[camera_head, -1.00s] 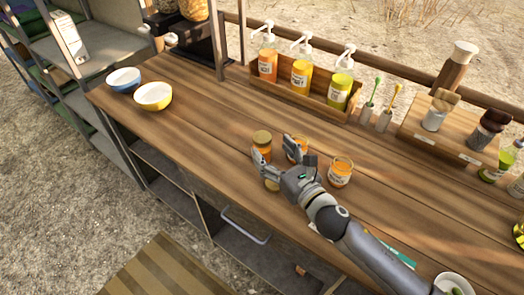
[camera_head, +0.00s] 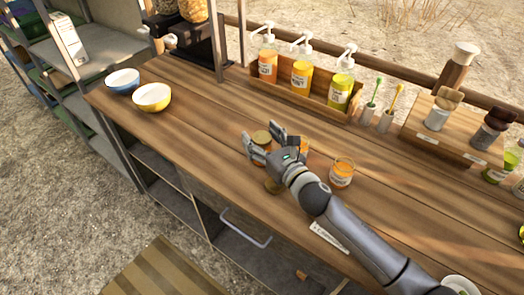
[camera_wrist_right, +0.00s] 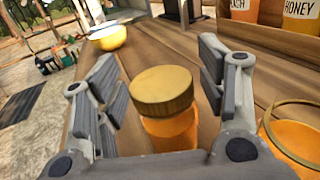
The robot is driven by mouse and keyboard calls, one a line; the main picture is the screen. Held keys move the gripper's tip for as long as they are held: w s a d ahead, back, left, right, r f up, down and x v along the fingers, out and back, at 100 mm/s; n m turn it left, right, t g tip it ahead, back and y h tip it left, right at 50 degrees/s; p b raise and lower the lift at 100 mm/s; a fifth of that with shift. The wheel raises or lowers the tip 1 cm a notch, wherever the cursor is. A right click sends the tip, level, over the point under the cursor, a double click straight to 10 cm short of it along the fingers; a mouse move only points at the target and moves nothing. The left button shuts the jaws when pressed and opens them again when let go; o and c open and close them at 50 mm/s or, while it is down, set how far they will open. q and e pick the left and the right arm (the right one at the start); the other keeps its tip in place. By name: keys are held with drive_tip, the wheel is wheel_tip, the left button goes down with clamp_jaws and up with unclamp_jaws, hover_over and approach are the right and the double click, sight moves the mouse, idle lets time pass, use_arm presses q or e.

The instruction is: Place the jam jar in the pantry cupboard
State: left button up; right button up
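An orange jar with a gold lid (camera_head: 262,137) stands upright on the wooden counter; in the right wrist view its lid (camera_wrist_right: 163,90) is between the fingers. My right gripper (camera_head: 264,144) is open, its fingers on either side of this jar, with gaps visible in the wrist view. Two more orange jars stand to the right: one partly hidden behind the gripper (camera_head: 303,147) and one without a lid (camera_head: 341,172). A cupboard front with a metal handle (camera_head: 245,228) is below the counter; I cannot tell if it is the pantry cupboard. My left gripper is out of view.
A blue bowl (camera_head: 122,81) and a yellow bowl (camera_head: 151,97) stand at the left end. A wooden rack (camera_head: 303,93) with pump bottles lines the back edge. The counter between bowls and jars is clear.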

drive_tip(key=c, duration=1.2)
clamp_jaws()
drive_tip(key=shift+r, duration=0.15)
drive_tip(key=shift+r, duration=0.5)
wheel_tip(320, 180, up, 3)
drive_tip(key=shift+f+p, duration=0.2)
drive_tip(key=shift+p, duration=0.25)
drive_tip(key=s+r, duration=0.9)
drive_tip(key=s, duration=0.5)
drive_tip(key=shift+d+p, duration=0.15)
drive_tip(key=shift+p, duration=0.2)
